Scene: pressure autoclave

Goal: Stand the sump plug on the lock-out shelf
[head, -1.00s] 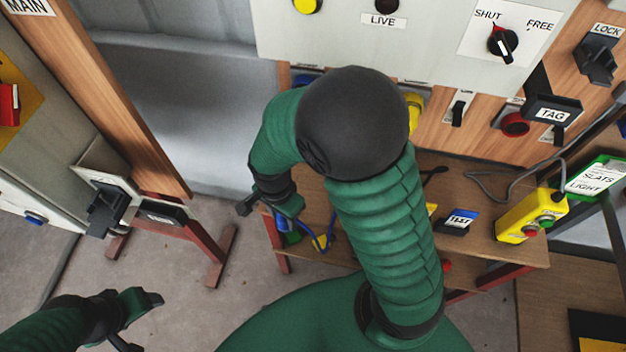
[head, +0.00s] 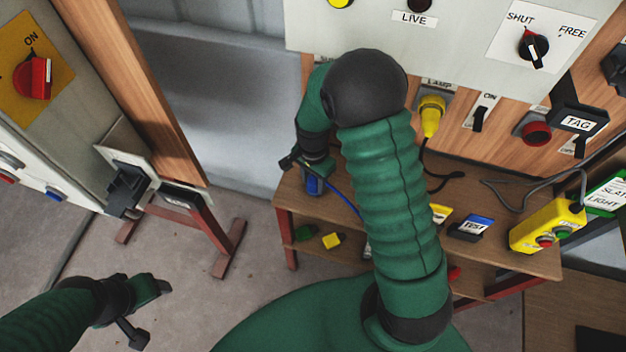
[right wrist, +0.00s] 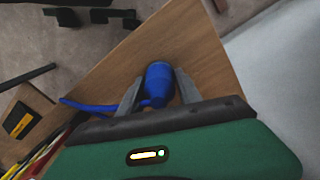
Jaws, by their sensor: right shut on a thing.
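The blue plug (head: 313,186), which I take for the sump plug, has a blue cable trailing right; it also shows in the right wrist view (right wrist: 158,82). My right gripper (head: 308,164) is shut on it, with a finger on either side. The plug is over the left end of the wooden shelf top (head: 290,197), which I take for the lock-out shelf. I cannot tell whether the plug touches the wood. My forearm hides part of the shelf. My left gripper (head: 146,311) is open and empty over the floor at lower left.
A yellow plug (head: 431,113) sits in the lamp socket above the shelf. A red-legged stand (head: 207,222) is at left.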

